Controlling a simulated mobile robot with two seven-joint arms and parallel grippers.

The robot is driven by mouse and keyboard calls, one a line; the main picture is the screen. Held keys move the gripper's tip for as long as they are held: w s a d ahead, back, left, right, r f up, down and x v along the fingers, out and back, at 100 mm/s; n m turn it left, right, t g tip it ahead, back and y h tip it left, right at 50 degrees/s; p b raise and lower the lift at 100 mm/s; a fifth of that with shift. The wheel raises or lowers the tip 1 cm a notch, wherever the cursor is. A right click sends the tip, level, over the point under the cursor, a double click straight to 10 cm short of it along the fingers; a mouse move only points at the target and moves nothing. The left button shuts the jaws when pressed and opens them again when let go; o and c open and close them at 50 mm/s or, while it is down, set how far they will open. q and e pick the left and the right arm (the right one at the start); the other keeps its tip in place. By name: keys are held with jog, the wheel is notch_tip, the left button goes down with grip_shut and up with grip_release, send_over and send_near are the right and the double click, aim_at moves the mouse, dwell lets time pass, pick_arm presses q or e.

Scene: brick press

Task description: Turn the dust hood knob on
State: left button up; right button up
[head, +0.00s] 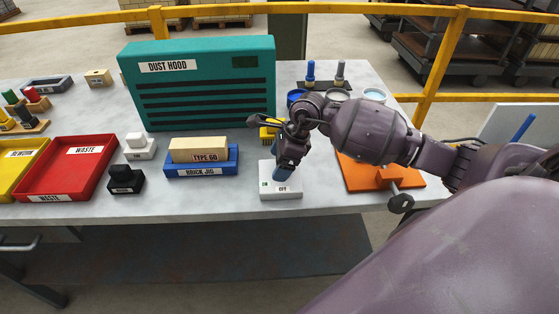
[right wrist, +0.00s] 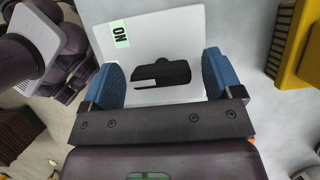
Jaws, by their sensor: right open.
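The dust hood (head: 205,90) is a teal slatted box with a label at the back of the table. A white switch box (head: 280,192) with ON and OFF labels lies in front of it, near the table's front edge. My right gripper (head: 284,173) is above this box and hides the knob in the head view. In the right wrist view, the black knob (right wrist: 165,73) has a white mark at its left end. A green ON label (right wrist: 121,34) is above and left of it. My right gripper's blue fingers (right wrist: 163,78) are open, one on each side of the knob. My left gripper is not in view.
A blue brick jig (head: 201,172) with a brick, a black block (head: 125,181) and a red waste tray (head: 65,172) are to the left. A yellow object (head: 268,135) is behind the gripper. An orange fixture (head: 362,180) is close on the right.

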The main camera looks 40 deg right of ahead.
jog(key=c, duration=0.9)
jog(key=m+t+p, duration=0.1)
jog(key=m, duration=0.2)
jog(key=m+h+p, duration=0.1)
jog(key=m, duration=0.1)
jog(key=shift+r+m+t+h, duration=0.1)
jog(key=shift+m+t+h, duration=0.2)
jog(key=shift+m+t, duration=0.1)
jog(key=m+h+p, duration=0.1)
jog(key=m, duration=0.2)
jog(key=shift+m+t+h, duration=0.3)
jog(key=shift+m+h, duration=0.3)
jog(key=shift+m, duration=0.8)
